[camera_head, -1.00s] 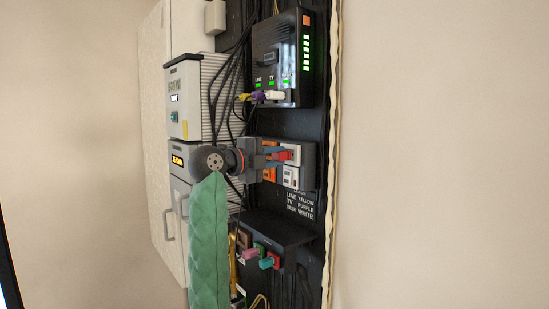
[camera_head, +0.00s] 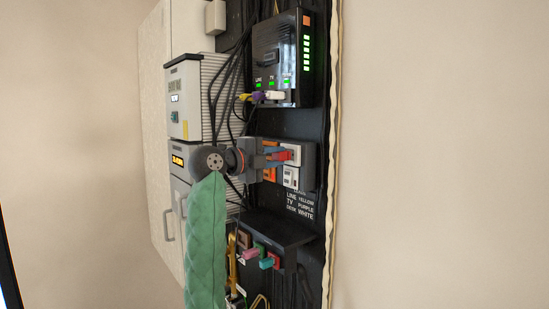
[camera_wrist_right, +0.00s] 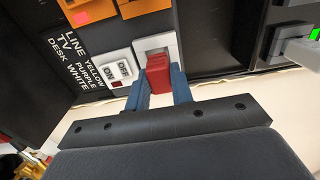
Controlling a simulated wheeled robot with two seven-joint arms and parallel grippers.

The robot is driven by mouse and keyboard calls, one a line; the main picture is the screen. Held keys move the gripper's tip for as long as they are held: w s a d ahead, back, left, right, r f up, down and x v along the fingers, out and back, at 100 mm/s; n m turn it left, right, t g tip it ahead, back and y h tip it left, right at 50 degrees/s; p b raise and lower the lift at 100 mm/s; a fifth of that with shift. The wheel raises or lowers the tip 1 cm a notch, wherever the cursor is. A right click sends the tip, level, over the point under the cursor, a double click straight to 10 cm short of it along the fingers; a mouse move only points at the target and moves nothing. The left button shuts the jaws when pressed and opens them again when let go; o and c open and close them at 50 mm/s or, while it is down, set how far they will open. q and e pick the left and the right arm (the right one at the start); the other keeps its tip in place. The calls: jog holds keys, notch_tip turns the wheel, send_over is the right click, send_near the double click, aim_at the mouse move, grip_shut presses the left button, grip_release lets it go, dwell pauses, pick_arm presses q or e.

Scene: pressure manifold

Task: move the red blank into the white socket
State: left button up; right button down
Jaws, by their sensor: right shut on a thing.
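The red blank (camera_head: 281,156) is between the blue fingers of my right gripper (camera_head: 273,155), which is shut on it. The white socket (camera_head: 295,150) is on the dark panel block, right at the blank's far end. In the right wrist view, the blank (camera_wrist_right: 158,76) overlaps the lower part of the white socket (camera_wrist_right: 170,42), and grey inner surface shows above it. The blank hides part of the opening; I cannot tell whether it touches the socket or is inside it. My left gripper is not in view.
A white switch unit (camera_wrist_right: 117,71) sits beside the socket, with orange sockets (camera_wrist_right: 90,10) behind. A black box with green lights (camera_head: 285,60) and plugged cables stands above. A shelf with coloured blanks (camera_head: 265,258) is below.

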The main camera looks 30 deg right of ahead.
jog(key=shift+d, duration=0.3)
jog(key=shift+w+d, duration=0.1)
jog(key=shift+d, duration=0.25)
jog(key=c, duration=1.1)
grip_release()
jog(key=shift+c, duration=0.2)
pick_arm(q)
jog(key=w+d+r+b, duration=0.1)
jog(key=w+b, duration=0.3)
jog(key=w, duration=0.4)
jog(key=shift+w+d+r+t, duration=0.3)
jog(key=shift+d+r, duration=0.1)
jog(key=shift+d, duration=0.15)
pick_arm(e)
jog(key=a, duration=0.8)
jog(key=shift+s, duration=0.35)
